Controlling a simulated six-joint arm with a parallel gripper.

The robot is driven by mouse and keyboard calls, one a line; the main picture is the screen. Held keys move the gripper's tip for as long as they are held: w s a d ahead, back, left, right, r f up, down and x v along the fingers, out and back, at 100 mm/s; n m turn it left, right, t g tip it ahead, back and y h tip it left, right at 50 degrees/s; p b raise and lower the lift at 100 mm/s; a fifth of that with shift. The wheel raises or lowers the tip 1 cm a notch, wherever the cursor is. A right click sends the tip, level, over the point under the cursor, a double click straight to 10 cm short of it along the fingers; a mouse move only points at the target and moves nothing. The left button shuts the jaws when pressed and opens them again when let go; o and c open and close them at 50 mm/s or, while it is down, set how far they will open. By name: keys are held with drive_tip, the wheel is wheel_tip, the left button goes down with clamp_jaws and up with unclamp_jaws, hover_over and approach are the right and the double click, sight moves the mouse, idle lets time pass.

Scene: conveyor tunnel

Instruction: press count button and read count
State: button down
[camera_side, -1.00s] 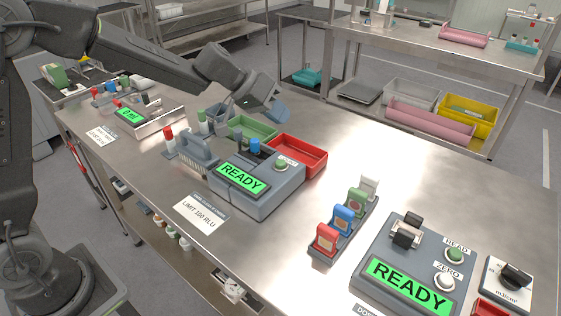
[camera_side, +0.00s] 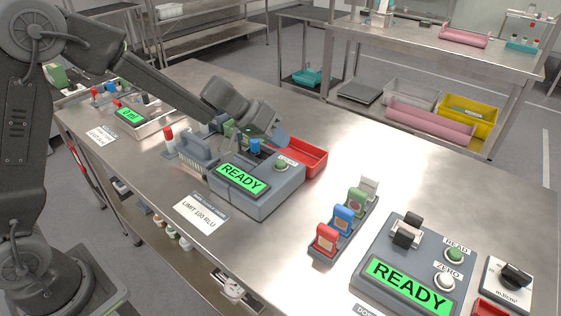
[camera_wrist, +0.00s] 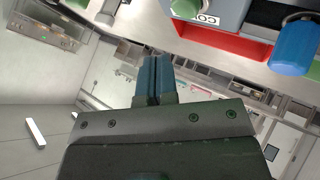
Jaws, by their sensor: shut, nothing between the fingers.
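The counter box (camera_side: 262,196) stands mid-table with a green screen (camera_side: 240,178) reading READY. Its green count button (camera_side: 281,164) sits on the top right, with a small label beside it. The button also shows at the top edge of the wrist view (camera_wrist: 186,8), partly cut off, beside a label (camera_wrist: 207,18) starting "CO". My gripper (camera_side: 281,141) is just behind and above the button, apart from it. Its blue fingers are together and empty in the wrist view (camera_wrist: 153,78).
A blue-capped vial (camera_side: 255,146) stands in the box, close to my gripper. A red tray (camera_side: 312,160) lies right behind the box. A grey rack (camera_side: 191,150) stands to the left. A second READY device (camera_side: 418,262) is at the front right.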

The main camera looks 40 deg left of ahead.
sight(279, 161)
drive_tip(key=shift+f, duration=1.15)
drive_tip(key=shift+f, duration=0.1)
idle(1.2)
drive_tip(key=shift+f, duration=0.3)
drive_tip(key=shift+f, duration=0.6)
idle(0.6)
idle(0.4)
drive_tip(key=shift+r, duration=1)
drive_tip(key=shift+r, duration=0.1)
drive_tip(key=shift+r, duration=2.4)
